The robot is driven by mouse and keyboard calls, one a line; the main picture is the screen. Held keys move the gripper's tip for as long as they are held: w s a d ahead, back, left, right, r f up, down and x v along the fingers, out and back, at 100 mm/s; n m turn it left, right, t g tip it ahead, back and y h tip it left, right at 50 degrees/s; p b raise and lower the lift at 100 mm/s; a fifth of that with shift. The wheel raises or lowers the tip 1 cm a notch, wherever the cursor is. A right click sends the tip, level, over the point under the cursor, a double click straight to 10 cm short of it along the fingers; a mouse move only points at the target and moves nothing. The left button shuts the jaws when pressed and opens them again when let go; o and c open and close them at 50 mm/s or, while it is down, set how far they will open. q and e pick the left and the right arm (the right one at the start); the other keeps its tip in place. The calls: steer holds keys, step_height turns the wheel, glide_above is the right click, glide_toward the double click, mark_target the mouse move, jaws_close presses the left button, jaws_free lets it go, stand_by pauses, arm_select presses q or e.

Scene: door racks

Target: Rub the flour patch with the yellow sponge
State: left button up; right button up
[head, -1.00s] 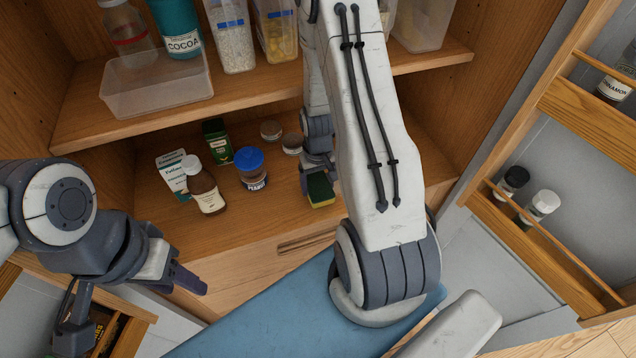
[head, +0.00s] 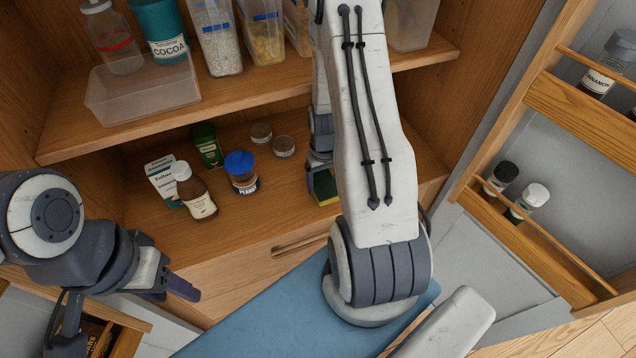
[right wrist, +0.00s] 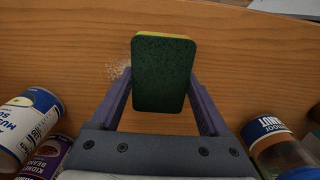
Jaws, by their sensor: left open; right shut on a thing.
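The yellow sponge with a dark green scouring side (right wrist: 163,75) is between the fingers of my right gripper (right wrist: 160,90), which is shut on it. In the head view the sponge (head: 325,188) shows low in the cupboard, partly hidden by my right arm. The flour patch (right wrist: 118,71) is a small white speckled area on the wooden shelf, just left of the sponge in the right wrist view. Part of it may be hidden behind the sponge and finger. I cannot tell whether the sponge touches the wood. My left gripper (head: 178,289) is open and empty, in front of the cupboard.
A blue-lidded peanut jar (head: 241,172), a brown bottle (head: 194,191), a white box (head: 163,180) and a green box (head: 207,146) stand left of the sponge. Two cans (right wrist: 27,120) lie near the wrist view's left edge. The right door rack (head: 550,235) holds jars.

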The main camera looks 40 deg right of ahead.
steer(key=shift+s+d+f, duration=0.1)
steer(key=shift+s+d, duration=0.2)
steer(key=shift+d, duration=0.7)
steer(key=shift+s+d+f, duration=0.1)
steer(key=shift+s+d, duration=0.15)
steer(key=shift+d, duration=0.75)
